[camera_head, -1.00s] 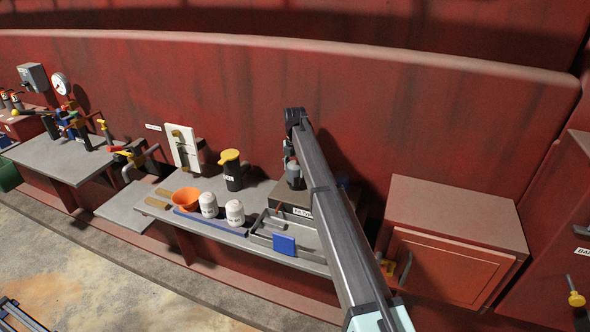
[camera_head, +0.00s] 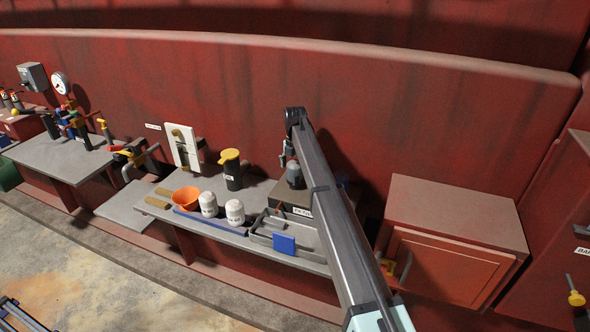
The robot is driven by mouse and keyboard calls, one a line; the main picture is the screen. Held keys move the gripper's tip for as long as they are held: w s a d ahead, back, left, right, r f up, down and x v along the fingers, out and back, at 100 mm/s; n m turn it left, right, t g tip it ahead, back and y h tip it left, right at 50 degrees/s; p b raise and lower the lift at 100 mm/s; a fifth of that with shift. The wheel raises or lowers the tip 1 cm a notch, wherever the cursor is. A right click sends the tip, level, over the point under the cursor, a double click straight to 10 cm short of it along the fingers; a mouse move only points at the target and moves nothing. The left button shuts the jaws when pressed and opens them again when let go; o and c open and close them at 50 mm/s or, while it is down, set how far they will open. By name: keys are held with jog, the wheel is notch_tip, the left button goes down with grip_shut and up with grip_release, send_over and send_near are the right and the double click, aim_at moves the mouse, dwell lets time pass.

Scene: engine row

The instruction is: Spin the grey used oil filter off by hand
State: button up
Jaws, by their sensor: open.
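The grey used oil filter (camera_head: 294,176) stands upright on the dark box-like filter head at the back of the middle bench. My arm reaches over from the lower right and bends down at its far end. My gripper (camera_head: 286,160) is small and dark in this view, just above and slightly left of the filter. It is open. My arm link hides part of the box and the area right of it. I cannot tell whether the fingers touch the filter.
Two white filters (camera_head: 235,212) and an orange funnel (camera_head: 186,198) stand near the bench front. A grey tray (camera_head: 262,240) with a blue block (camera_head: 284,244) lies at its right. A black jug with a yellow lid (camera_head: 231,170) stands left of the filter.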

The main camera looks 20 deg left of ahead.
notch_tip(320, 180, up, 12)
jog(key=shift+f, duration=0.15)
jog(key=shift+b, duration=0.4)
jog(key=shift+f, duration=0.1)
jog(key=shift+b, duration=0.5)
